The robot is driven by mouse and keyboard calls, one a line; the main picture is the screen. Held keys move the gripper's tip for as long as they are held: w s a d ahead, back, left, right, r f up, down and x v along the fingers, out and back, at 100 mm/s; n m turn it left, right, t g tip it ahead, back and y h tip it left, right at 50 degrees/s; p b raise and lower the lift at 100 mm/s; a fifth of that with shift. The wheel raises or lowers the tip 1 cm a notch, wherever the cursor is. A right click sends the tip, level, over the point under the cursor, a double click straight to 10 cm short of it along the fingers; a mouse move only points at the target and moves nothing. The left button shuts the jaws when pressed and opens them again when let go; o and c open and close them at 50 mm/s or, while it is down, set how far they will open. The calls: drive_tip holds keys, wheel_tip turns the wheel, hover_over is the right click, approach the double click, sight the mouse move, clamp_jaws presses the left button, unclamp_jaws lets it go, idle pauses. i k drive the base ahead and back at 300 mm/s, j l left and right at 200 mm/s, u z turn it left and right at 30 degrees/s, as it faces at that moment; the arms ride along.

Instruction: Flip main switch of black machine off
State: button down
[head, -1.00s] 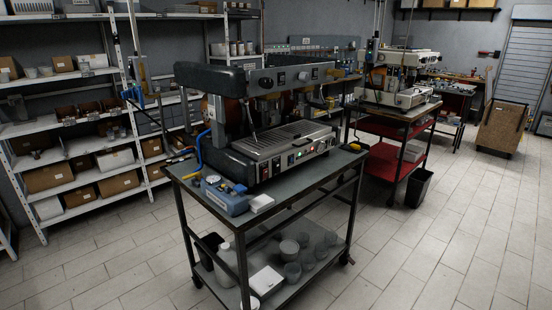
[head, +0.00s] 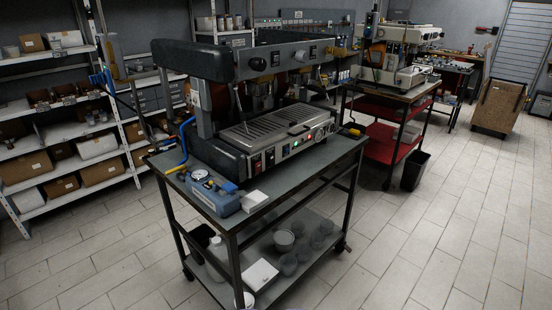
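The black machine (head: 190,60) is an open espresso machine on a dark metal cart, left of the middle in the head view. Its lower front panel (head: 290,147) faces right and toward me. Small switches with reddish parts (head: 257,163) sit at the panel's near left end. My gripper does not show in the view.
The cart (head: 300,180) has a blue gauge box (head: 213,193) and a white block (head: 254,200) on its near corner. Cups and a white container are on its lower shelf. A red cart (head: 385,152) and black bin (head: 415,171) stand behind. Tiled floor is free at right.

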sight(271, 160)
drive_tip(key=i+j, duration=0.1)
drive_tip(key=i, duration=0.4)
drive_tip(key=i+z, duration=0.1)
drive_tip(key=i, duration=0.35)
drive_tip(key=i+j, duration=0.2)
drive_tip(key=i, duration=0.3)
drive_tip(key=i+j+z, duration=0.15)
drive_tip(key=i, duration=0.35)
drive_tip(key=i+j, duration=0.15)
drive_tip(key=i, duration=0.3)
